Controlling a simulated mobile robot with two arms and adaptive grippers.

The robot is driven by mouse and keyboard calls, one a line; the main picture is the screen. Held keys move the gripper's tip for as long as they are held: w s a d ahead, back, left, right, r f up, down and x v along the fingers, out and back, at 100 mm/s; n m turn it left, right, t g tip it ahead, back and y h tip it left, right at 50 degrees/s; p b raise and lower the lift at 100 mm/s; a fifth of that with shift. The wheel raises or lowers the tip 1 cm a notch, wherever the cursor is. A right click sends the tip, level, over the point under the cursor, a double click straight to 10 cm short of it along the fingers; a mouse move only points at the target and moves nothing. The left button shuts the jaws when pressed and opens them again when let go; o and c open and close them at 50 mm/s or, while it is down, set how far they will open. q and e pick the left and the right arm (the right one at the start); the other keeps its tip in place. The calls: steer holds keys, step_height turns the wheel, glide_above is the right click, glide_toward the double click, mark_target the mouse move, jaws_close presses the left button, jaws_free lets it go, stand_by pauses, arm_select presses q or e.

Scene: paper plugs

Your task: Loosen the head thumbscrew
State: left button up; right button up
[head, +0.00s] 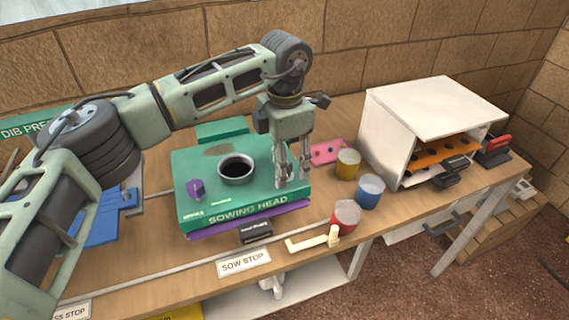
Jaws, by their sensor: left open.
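The green sowing head (205,165) sits on the bench, with a round dark opening in a metal ring (236,169) on its top. A purple knob (196,188), which looks like a thumbscrew, stands on the top near the left front corner. My left gripper (292,179) is open and points down over the right end of the sowing head, well to the right of the purple knob. Whether anything is between its fingers is hard to see. The fingers cover part of the head's right end. My right gripper is not in view.
A yellow cup (348,164), a blue cup (370,191) and a red cup (345,217) stand to the right. A white open-fronted box (425,105) is farther right. A cream lever (318,241) and a "SOW STOP" label (244,262) lie along the front edge.

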arm_select(q)
steer(key=shift+r, duration=0.15)
steer(key=shift+r+p, duration=1.2)
steer(key=shift+r, duration=0.75)
steer(key=m, duration=0.6)
steer(key=shift+p, duration=0.35)
steer(key=m, duration=0.6)
steer(key=shift+w+f, duration=0.1)
